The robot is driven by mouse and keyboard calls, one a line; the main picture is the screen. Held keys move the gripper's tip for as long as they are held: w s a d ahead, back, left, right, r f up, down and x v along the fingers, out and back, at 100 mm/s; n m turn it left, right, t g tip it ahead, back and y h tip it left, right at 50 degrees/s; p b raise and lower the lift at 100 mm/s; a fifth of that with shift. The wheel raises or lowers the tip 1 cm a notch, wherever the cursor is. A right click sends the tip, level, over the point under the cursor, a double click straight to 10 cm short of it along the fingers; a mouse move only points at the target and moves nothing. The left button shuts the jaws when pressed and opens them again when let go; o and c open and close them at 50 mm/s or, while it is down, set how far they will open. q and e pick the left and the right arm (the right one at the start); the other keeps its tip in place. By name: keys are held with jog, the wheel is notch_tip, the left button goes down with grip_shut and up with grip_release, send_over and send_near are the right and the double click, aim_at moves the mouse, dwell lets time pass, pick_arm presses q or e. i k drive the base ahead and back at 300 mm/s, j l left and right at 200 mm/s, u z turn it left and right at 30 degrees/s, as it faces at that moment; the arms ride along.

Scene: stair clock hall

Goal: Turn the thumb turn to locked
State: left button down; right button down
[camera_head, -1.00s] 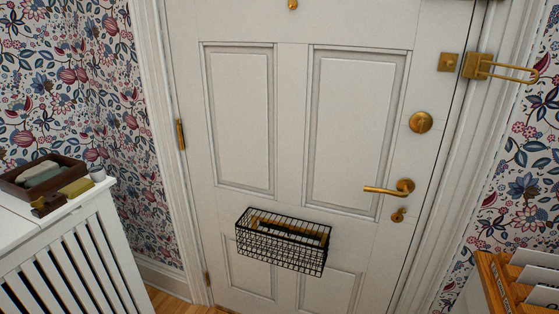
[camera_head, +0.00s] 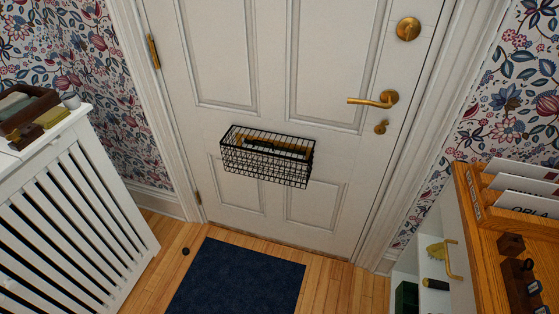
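The white panelled door (camera_head: 270,60) is shut and fills the middle of the head view. A round brass fitting (camera_head: 408,28) sits high on its right side; it looks like the thumb turn, but its turned position is too small to tell. Below it is a brass lever handle (camera_head: 376,99), pointing left. Under the lever is a small brass keyhole cover (camera_head: 381,127). Neither of my grippers is in the head view.
A black wire basket (camera_head: 266,157) hangs on the door. A dark blue mat (camera_head: 236,280) lies on the wooden floor before it. A white slatted radiator cover (camera_head: 70,220) stands left, bearing a wooden tray (camera_head: 22,108). A wooden cabinet with card slots (camera_head: 490,235) stands right.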

aim_at(409, 30)
jog(key=i+j, duration=1.1)
jog(key=i+l+z, duration=0.05)
jog(key=l, duration=0.05)
